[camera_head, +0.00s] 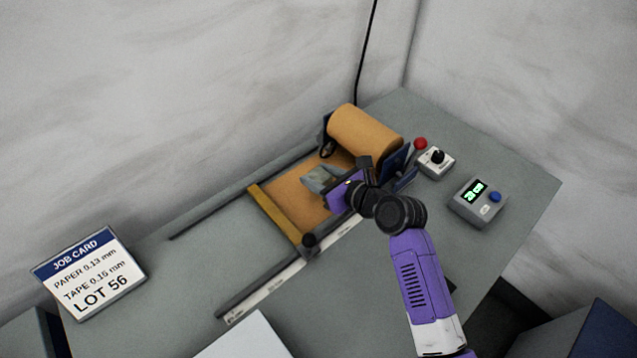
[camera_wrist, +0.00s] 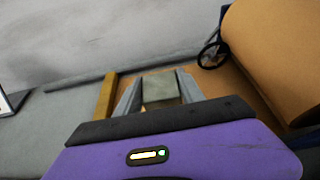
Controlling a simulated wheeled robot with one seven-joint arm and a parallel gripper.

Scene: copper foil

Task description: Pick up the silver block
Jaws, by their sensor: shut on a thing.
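The silver block (camera_wrist: 161,88) is a grey, flat-faced piece between the two fingers of my gripper (camera_wrist: 158,92) in the wrist view. My gripper is shut on it. In the head view the block (camera_head: 319,178) shows at the end of my purple gripper (camera_head: 326,183), over the copper-coloured sheet (camera_head: 285,205) and in front of the large roll. I cannot tell whether the block rests on the sheet or is lifted off it. My gripper hides part of the block in the head view.
A copper-coloured roll (camera_head: 365,132) stands close behind my gripper. A yellow bar (camera_head: 274,216) crosses the sheet on the left. A red button (camera_head: 421,143), a knob box (camera_head: 436,161) and a display box (camera_head: 478,201) are on the right. A job card (camera_head: 90,273) stands far left.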

